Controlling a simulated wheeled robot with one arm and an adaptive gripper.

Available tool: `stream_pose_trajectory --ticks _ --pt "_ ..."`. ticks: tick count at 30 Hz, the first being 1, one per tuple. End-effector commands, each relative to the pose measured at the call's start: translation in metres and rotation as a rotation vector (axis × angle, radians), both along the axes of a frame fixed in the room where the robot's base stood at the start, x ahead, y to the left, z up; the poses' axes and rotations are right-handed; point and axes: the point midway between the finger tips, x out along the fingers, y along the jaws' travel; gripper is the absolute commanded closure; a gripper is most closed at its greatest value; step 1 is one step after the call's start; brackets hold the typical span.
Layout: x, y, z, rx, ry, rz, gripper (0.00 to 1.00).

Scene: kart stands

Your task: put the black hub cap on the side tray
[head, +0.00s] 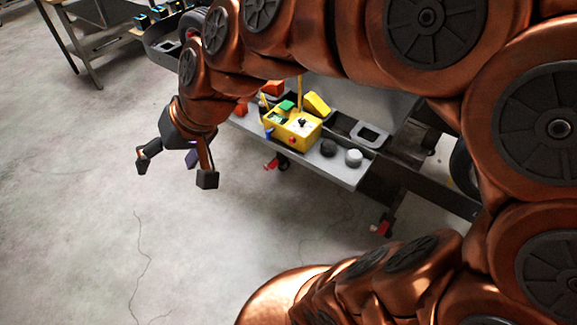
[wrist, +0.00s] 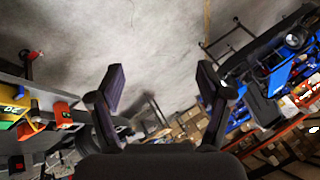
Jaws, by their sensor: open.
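A small round black piece (head: 328,148), which looks like the black hub cap, lies near the right end of a long grey tray (head: 348,176) on the side of the kart stand in the head view. A similar pale piece (head: 353,158) lies just right of it. My gripper (head: 178,165) is open and empty over bare floor, left of the tray and apart from it. In the wrist view my gripper's fingers (wrist: 160,92) are spread with nothing between them. I cannot make out the black hub cap in the wrist view.
A grey frame-shaped part (head: 370,132) lies behind the round pieces. A workbench (head: 95,40) stands far left. The floor (head: 80,200) at left is clear.

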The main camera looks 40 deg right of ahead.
Motion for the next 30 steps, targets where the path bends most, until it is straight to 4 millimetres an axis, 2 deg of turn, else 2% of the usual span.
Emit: stream_pose_trajectory --ticks 1,3,6,9,12,16,30 --pt "-0.032 -0.012 -0.024 -0.084 0.08 0.042 0.22" --pt "-0.073 -0.034 -0.051 -0.192 0.191 0.086 0.22" --pt "-0.123 -0.066 -0.075 -0.32 0.333 0.122 0.22" --pt "-0.161 -0.092 -0.087 -0.409 0.443 0.139 0.22" --pt "-0.182 -0.106 -0.091 -0.46 0.507 0.143 0.22" --pt "-0.191 -0.113 -0.092 -0.483 0.533 0.145 0.22" --pt "-0.19 -0.112 -0.092 -0.479 0.53 0.145 0.22"
